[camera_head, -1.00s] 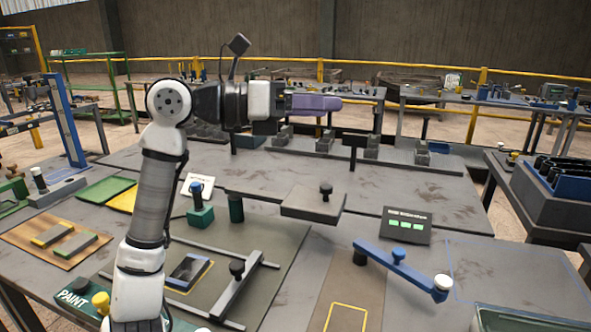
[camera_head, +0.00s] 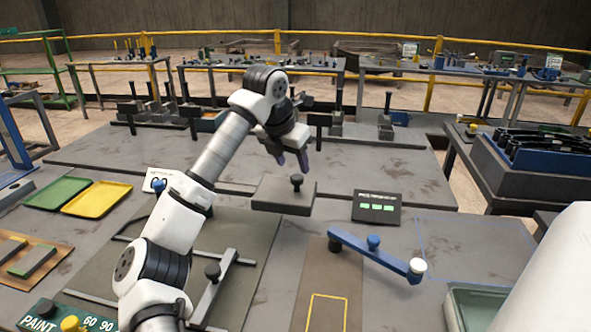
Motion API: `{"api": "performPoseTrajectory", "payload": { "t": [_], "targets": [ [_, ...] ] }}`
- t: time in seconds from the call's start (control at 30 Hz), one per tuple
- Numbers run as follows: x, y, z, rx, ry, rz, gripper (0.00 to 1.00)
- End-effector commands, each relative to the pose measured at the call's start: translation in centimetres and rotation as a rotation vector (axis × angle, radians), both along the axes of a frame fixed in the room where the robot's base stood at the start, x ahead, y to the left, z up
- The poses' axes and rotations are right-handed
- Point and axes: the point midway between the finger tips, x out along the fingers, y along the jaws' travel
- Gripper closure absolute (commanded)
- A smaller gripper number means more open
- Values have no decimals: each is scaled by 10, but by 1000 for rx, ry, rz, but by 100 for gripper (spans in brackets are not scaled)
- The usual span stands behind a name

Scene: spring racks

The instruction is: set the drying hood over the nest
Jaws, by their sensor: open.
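The drying hood looks to be the flat grey box with a black knob (camera_head: 284,196), at the centre of the table. My gripper (camera_head: 291,164) points down with purple fingers apart and empty. It is above and close to the knob; whether it touches is unclear. The nest cannot be made out for certain: the dark part in a yellow outline seen earlier on the left mat is now behind my arm. Another yellow-outlined rectangle (camera_head: 328,311) lies empty on a brown strip at the front.
A grey sliding bar with a black knob (camera_head: 213,292) lies on the mat. A dark display panel (camera_head: 377,207) with green lights stands right of the hood. Yellow (camera_head: 97,199) and green trays lie left.

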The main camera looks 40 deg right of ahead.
Motion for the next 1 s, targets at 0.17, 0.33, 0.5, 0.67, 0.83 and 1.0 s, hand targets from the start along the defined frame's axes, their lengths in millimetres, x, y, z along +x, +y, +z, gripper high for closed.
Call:
{"api": "performPoseTrajectory", "payload": {
  "t": [0.17,0.33,0.5,0.67,0.83,1.0],
  "targets": [
    [3,-11,-28,0,4,-2,49],
    [5,-17,-42,-2,2,-2,49],
    [6,-19,-46,-2,0,-1,49],
    [6,-19,-46,-2,0,-1,49],
    [6,-18,-46,-2,0,-1,68],
    [6,-19,-46,-2,0,-1,91]
  ]
}}
